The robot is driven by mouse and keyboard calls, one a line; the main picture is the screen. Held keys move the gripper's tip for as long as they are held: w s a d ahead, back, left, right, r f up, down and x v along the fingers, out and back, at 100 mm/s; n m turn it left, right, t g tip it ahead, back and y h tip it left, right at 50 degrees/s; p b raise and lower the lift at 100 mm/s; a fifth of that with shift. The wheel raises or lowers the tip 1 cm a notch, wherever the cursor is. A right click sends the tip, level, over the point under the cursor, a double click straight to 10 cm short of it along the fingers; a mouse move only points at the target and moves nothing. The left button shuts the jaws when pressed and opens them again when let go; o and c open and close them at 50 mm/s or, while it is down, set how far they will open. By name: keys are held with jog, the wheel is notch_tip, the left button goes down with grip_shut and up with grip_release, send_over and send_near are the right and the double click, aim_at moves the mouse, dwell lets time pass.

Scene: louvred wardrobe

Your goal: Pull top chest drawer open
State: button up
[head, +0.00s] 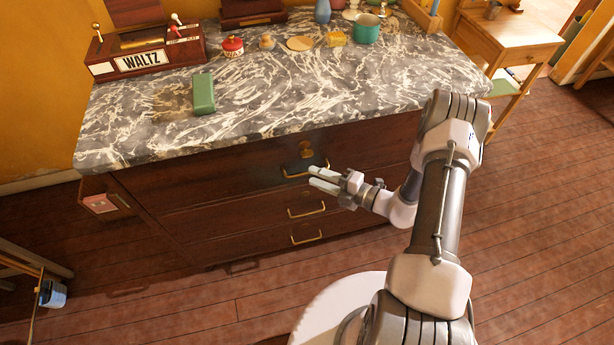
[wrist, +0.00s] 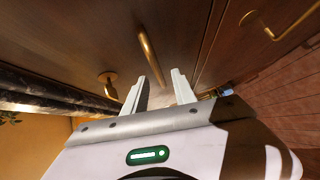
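The dark wooden chest (head: 240,182) has a marble top and stacked drawers. The top drawer's brass bar handle (head: 292,175) sits on a dark plate below a round brass knob (head: 305,150); the drawer front looks flush. My gripper (head: 311,176) is at the right part of this handle, fingers apart and pointing at the front. In the wrist view, the handle (wrist: 150,52) runs towards the gap between my open fingertips (wrist: 159,76), and the knob (wrist: 108,78) is left of them. I cannot tell whether the fingers are around the bar or just short of it.
Lower drawers have brass handles (head: 308,211). A small pink-fronted drawer (head: 104,203) juts out at the left. Wooden floor (head: 540,190) lies clear at the right.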

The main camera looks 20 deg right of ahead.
aim_at(307, 174)
jog(key=shift+b+x, duration=0.35)
jog(key=shift+x, duration=1.6)
jog(key=shift+c, duration=0.2)
grip_shut()
